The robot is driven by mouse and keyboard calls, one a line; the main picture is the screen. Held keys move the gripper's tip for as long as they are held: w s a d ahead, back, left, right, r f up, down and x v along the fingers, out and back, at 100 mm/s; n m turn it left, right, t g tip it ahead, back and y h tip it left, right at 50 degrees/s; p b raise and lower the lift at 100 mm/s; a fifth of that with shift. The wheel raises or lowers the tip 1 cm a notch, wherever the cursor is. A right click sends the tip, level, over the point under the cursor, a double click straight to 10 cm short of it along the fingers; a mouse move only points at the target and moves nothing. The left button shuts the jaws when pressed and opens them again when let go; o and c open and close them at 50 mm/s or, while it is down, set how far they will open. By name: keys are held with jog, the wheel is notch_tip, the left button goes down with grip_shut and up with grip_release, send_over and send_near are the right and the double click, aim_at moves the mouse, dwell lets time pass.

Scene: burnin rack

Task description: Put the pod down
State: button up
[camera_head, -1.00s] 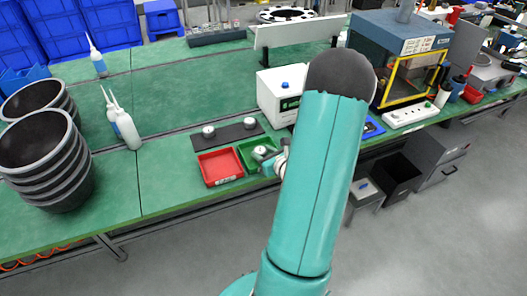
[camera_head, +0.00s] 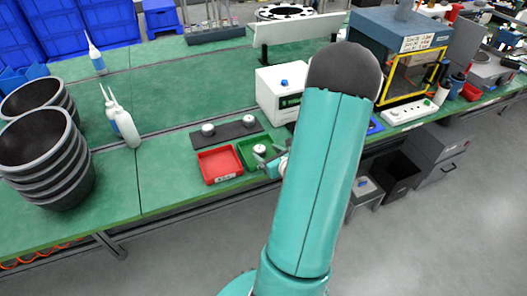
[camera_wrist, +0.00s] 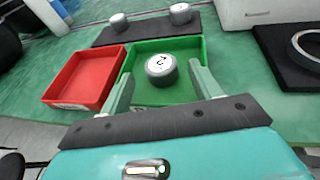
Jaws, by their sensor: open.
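A round grey pod with a white top marked "2" (camera_wrist: 160,68) sits in the green tray (camera_wrist: 148,97) in the wrist view. The green tray also shows in the head view (camera_head: 243,156), partly hidden by my arm. My gripper (camera_wrist: 160,85) is open, with a finger on each side of the pod and clear gaps between. In the head view my gripper (camera_head: 265,155) is at the green tray's front right. Two more pods, one at left (camera_wrist: 118,22) and one at right (camera_wrist: 180,13), stand on a dark strip (camera_wrist: 146,28) behind the trays.
A red tray (camera_head: 220,166), empty, stands just left of the green one. A white instrument box (camera_head: 275,95) stands behind at right. A dark pad with a metal ring (camera_wrist: 310,47) lies at right. White bottles (camera_head: 127,128) and stacked black buckets (camera_head: 45,165) stand at left.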

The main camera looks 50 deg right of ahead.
jog(key=v, duration=0.9)
jog(key=shift+r, duration=0.1)
jog(key=w+a+r+n+g+y, duration=0.1)
jog(key=w+a+r+n+y, duration=0.25)
jog(key=a+n, duration=0.35)
jog(key=w+a+r+n+g+y, duration=0.25)
jog(key=a+n+y, duration=0.2)
jog(key=a, duration=0.35)
jog(key=w+a+r+n+g+y, duration=0.1)
jog(key=w+a+r+n+y, duration=0.25)
jog(key=a+n, duration=0.35)
jog(key=s+a+r+n+g+h, duration=0.2)
jog(key=a+r+n, duration=0.4)
jog(key=n, duration=0.4)
jog(key=s+a+r+n+g+h, duration=0.1)
jog(key=s+a+r+n+h, duration=0.2)
jog(key=a+n, duration=0.5)
notch_tip(320, 180, up, 3)
jog(key=n+h, duration=0.1)
jog(key=n, duration=0.2)
jog(key=shift+s+a+g+h, duration=0.3)
jog(key=shift+s+g+h, duration=0.05)
jog(key=shift+s, duration=0.05)
jog(key=shift+f, duration=0.1)
